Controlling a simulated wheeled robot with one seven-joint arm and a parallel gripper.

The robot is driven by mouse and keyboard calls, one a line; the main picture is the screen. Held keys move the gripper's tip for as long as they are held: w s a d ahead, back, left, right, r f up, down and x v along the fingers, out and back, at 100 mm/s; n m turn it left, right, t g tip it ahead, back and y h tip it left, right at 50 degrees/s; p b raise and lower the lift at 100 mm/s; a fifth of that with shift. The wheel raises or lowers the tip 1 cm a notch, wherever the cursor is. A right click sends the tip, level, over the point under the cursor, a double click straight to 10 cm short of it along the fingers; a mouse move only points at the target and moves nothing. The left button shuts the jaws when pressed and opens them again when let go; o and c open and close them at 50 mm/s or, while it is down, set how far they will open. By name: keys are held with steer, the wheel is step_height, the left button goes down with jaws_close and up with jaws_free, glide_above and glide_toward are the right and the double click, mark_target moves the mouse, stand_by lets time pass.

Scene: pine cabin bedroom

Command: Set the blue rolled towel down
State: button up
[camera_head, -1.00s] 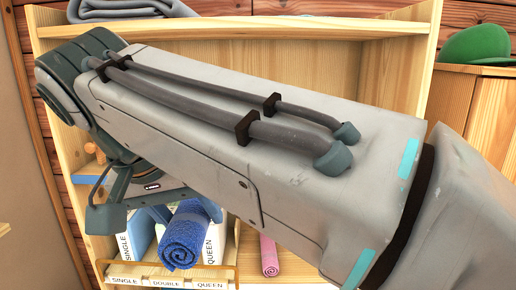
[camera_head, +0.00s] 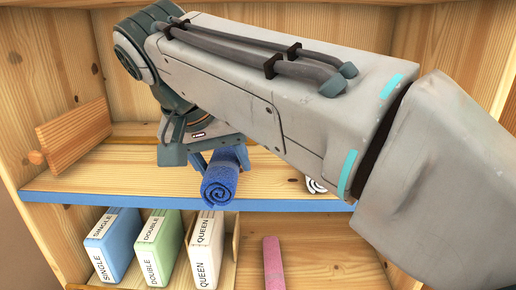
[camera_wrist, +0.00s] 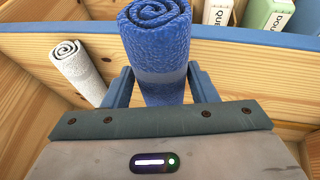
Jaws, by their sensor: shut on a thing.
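The blue rolled towel (camera_head: 219,184) is in my gripper (camera_head: 222,158), its spiral end facing out of the shelving. In the wrist view the towel (camera_wrist: 158,50) sits between the two blue fingers of my gripper (camera_wrist: 160,88), which are shut on its sides. In the head view it lies over the middle shelf (camera_head: 130,182), with its near end across the blue front edge. I cannot tell whether it touches the board. My arm hides part of the shelf behind it.
A white rolled towel (camera_wrist: 78,70) lies on the shelf beside the blue one. A wooden piece with a knob (camera_head: 75,138) stands at the shelf's left. Bare shelf lies left of the towel.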

steer(key=w+d, duration=0.2)
steer(key=w, duration=0.1)
steer(key=w+d+p, duration=0.1)
steer(key=w+d, duration=0.1)
steer(key=w, duration=0.1)
steer(key=w+d+p, duration=0.1)
steer(key=w, duration=0.2)
steer(key=shift+w+d, duration=0.25)
steer(key=shift+d, duration=0.15)
steer(key=shift+w, duration=0.1)
steer(key=shift+f+p, duration=0.35)
steer(key=shift+f, duration=1.4)
steer(key=shift+f, duration=0.15)
steer(key=o, duration=1)
